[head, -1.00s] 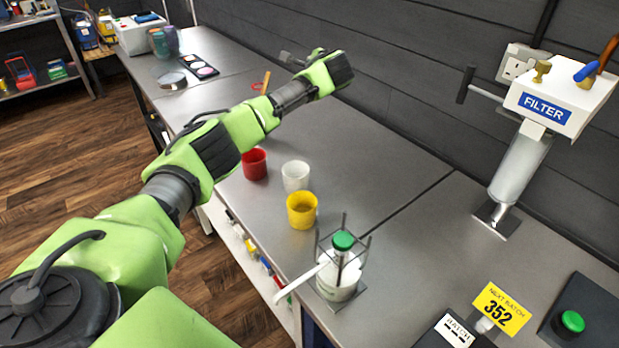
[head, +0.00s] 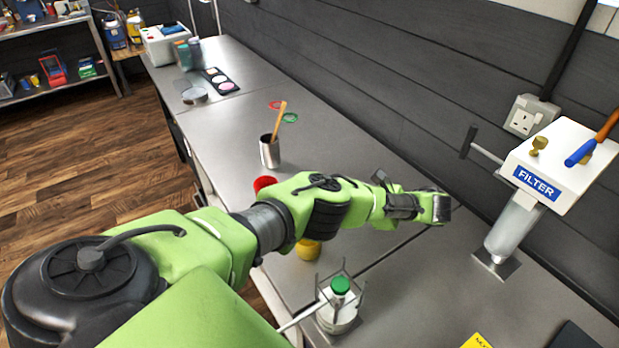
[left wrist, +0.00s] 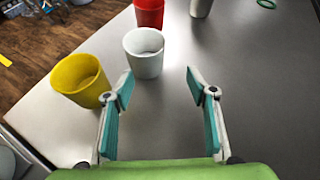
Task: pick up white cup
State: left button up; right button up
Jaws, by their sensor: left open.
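The white cup (left wrist: 144,55) stands upright on the grey bench in the left wrist view. My left gripper (left wrist: 160,84) is open and empty, with the cup just beyond its fingertips, nearer the left finger. It does not touch the cup as far as I can tell. In the head view my left arm hides the white cup, and the gripper's fingers cannot be made out there. My right gripper is in neither view.
The yellow cup (left wrist: 80,78) stands close left of the white cup; the red cup (left wrist: 149,12) is just behind it. A metal pot (head: 269,152) with a stick stands farther back. A green-capped bottle (head: 340,300) in a rack is nearer. Open bench lies right of the cups.

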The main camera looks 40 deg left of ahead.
pick_arm(q)
jog(key=shift+s+a+r+g+y, duration=0.1)
jog(key=shift+s+g+y, duration=0.15)
jog(key=shift+s, duration=0.25)
jog(key=shift+s+a+r+g+y, duration=0.15)
jog(key=shift+s+g, duration=0.1)
jog(key=shift+s, duration=0.2)
jog(key=b+x, duration=0.2)
jog(key=x, duration=0.5)
jog(key=shift+s+f, duration=0.2)
jog(key=shift+f, duration=0.05)
jog(key=shift+a+f, duration=0.15)
jog(key=shift+a, duration=0.4)
jog(key=x, duration=0.4)
jog(key=shift+s+a+r, duration=0.2)
jog(key=shift+s+r, duration=0.05)
jog(key=shift+r, duration=0.1)
jog(key=shift+a+f, duration=0.15)
jog(key=shift+a, duration=0.1)
jog(key=c, duration=1.1)
jog(key=shift+c, duration=0.4)
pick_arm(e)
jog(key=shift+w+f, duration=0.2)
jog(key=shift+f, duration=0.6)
pick_arm(q)
jog(key=shift+c, duration=0.6)
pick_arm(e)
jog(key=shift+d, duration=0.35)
